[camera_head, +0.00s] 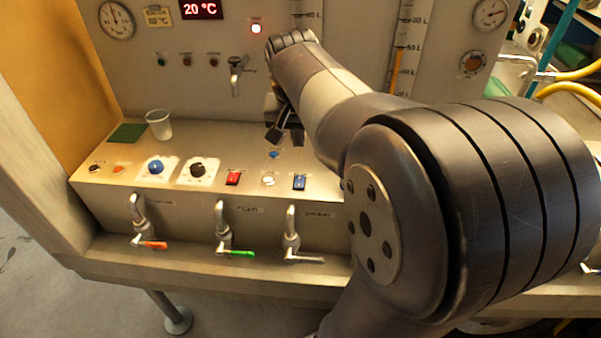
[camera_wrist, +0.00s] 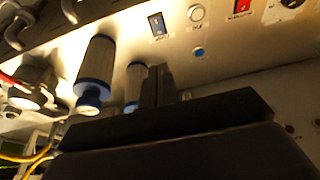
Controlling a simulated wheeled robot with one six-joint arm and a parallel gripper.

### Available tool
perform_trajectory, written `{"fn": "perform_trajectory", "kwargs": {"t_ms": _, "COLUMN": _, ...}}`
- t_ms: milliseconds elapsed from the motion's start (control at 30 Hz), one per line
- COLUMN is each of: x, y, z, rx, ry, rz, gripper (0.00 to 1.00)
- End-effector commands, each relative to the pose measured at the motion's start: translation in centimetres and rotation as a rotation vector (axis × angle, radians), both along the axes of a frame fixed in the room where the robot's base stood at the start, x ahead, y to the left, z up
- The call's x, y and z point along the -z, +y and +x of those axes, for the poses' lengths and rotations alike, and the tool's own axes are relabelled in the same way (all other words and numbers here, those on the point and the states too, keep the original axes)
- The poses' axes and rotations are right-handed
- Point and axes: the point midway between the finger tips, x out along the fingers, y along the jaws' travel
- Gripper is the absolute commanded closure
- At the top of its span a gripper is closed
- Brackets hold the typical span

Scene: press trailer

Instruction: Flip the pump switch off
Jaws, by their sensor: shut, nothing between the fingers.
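Two rocker switches sit on the sloping panel, a red one (camera_head: 233,178) and a blue one (camera_head: 299,182). Their labels are too small to read, so I cannot tell which is the pump switch. In the wrist view the blue rocker (camera_wrist: 157,25) is at the top middle and the red rocker (camera_wrist: 241,6) at the top right edge. My gripper (camera_head: 275,137) is shut and empty, above the back of the panel, behind the switches and apart from both. Its closed fingers also show in the wrist view (camera_wrist: 158,82). My arm covers the panel's right part.
A white button (camera_head: 268,180) lies between the rockers, and a blue button (camera_head: 274,154) is close to my fingertips. Two knobs, blue (camera_head: 155,167) and black (camera_head: 198,170), are further left. A clear cup (camera_head: 159,124) stands behind them. Taps with levers (camera_head: 236,252) line the front.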

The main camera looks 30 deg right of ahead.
Motion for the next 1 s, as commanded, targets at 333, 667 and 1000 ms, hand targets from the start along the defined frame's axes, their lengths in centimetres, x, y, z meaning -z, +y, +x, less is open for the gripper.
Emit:
{"fn": "perform_trajectory", "kwargs": {"t_ms": 333, "x": 1.3, "y": -0.2, "z": 0.3, "rx": 0.002, "ry": 0.004, "rz": 0.001, "gripper": 1.0}}
{"fn": "perform_trajectory", "kwargs": {"t_ms": 667, "x": 7.7, "y": -1.5, "z": 2.1, "rx": 0.002, "ry": 0.007, "rz": 0.002, "gripper": 1.0}}
{"fn": "perform_trajectory", "kwargs": {"t_ms": 1000, "x": 12.7, "y": -2.1, "z": 3.1, "rx": 0.001, "ry": 0.002, "rz": 0.001, "gripper": 1.0}}
